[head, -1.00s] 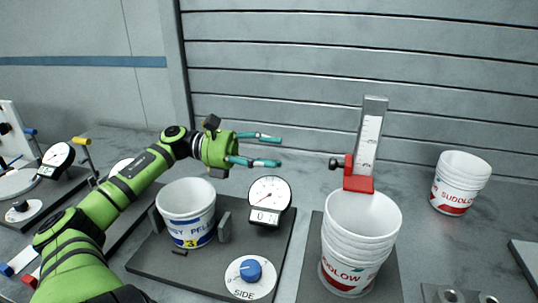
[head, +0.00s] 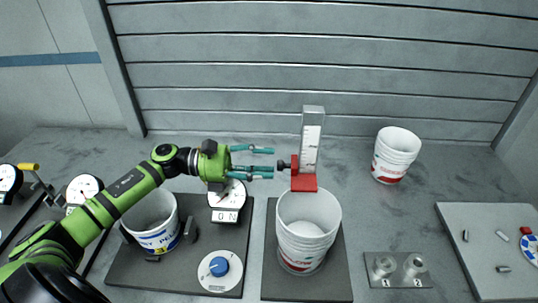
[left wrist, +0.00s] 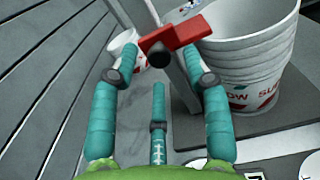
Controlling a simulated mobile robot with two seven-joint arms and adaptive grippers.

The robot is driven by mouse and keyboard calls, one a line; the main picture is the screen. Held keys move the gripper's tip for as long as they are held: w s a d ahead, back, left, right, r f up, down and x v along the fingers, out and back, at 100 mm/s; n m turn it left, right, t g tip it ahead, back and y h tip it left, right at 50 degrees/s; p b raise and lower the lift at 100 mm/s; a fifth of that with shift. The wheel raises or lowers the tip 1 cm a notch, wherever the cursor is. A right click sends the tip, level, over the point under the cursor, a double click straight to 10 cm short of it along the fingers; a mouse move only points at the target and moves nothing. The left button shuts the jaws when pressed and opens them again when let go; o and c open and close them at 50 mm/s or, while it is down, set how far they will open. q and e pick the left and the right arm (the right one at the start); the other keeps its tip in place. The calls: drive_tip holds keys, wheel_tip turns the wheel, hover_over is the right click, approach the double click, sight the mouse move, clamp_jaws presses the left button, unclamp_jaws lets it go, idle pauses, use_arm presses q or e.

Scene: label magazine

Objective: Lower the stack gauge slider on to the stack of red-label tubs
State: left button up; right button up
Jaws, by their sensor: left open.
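The stack gauge (head: 312,135) is an upright metal scale behind the stack of red-label tubs (head: 305,245). Its red slider (head: 304,184) has a foot close to the stack's back rim; I cannot tell whether they touch. A dark knob (head: 283,165) sticks out left from the slider. My left gripper (head: 271,163) is open and empty, its teal fingertips just left of the knob. In the left wrist view the knob (left wrist: 158,56) shows between the spread fingers (left wrist: 160,78), below the red slider (left wrist: 180,32). The nested white tubs (left wrist: 240,45) stand to the right there.
A blue-label tub (head: 153,232) and a dial gauge (head: 227,200) stand on a dark plate with a blue knob (head: 218,266), under my left arm. Another red-label tub (head: 390,170) stands behind right. A block with two studs (head: 398,271) and a pale board (head: 480,235) lie right.

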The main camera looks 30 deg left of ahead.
use_arm(q)
drive_tip(key=shift+x, duration=0.9)
drive_tip(key=c, duration=0.9)
drive_tip(key=shift+o, duration=0.2)
drive_tip(key=shift+f+b, duration=0.1)
drive_tip(key=shift+b, duration=0.95)
drive_tip(key=o, duration=0.9)
drive_tip(key=shift+c, duration=0.2)
drive_tip(key=shift+a, duration=0.15)
